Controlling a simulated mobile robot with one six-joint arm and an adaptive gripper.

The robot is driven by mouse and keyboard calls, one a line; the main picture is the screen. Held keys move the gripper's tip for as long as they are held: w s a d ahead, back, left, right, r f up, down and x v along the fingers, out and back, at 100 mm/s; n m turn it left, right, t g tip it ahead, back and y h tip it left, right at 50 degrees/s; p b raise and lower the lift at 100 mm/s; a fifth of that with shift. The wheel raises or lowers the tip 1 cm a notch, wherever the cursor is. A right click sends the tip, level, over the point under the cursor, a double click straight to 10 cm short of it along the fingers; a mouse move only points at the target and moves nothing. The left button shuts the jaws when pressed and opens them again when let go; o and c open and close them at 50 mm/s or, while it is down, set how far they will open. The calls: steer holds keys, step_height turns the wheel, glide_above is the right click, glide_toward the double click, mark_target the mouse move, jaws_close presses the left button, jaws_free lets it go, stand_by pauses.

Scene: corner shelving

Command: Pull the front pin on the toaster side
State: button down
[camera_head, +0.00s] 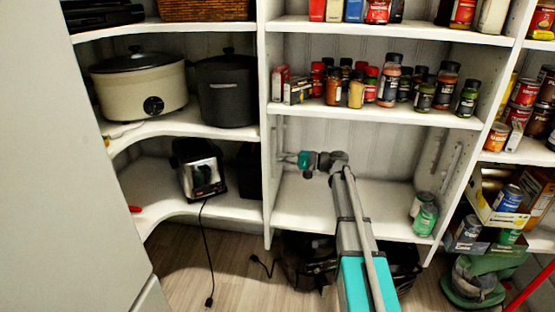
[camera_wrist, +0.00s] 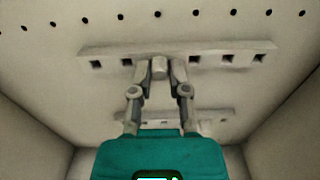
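My gripper (camera_head: 291,160) reaches into the middle bay, at the upright panel (camera_head: 265,190) that separates it from the toaster's bay. In the wrist view my gripper (camera_wrist: 160,70) has one finger on each side of a short pale round pin (camera_wrist: 159,68), and the fingers look closed on it. The pin sits at a slotted strip (camera_wrist: 205,50) with square holes on the panel. A second strip (camera_wrist: 222,115) lies lower in that view, partly hidden by my gripper. The black and silver toaster (camera_head: 203,175) stands on the shelf left of the panel.
Spice jars (camera_head: 388,82) stand on the shelf above my arm. Green cans (camera_head: 425,218) stand at the right of the shelf below it. A slow cooker (camera_head: 135,85) and a dark pot (camera_head: 226,92) are above the toaster. The lower shelf's middle is clear beside my arm.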

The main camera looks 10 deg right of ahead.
steer(key=shift+s+d, duration=0.1)
steer(key=shift+d, duration=0.15)
stand_by(0.3)
steer(key=shift+s+d, duration=0.1)
steer(key=shift+d, duration=0.25)
steer(key=shift+s+d, duration=0.15)
steer(key=shift+d, duration=0.25)
steer(key=shift+s+d, duration=0.1)
steer(key=shift+d, duration=0.25)
steer(key=shift+s+d, duration=0.2)
steer(key=shift+d, duration=0.45)
steer(key=shift+s+d, duration=0.25)
steer(key=shift+d, duration=0.45)
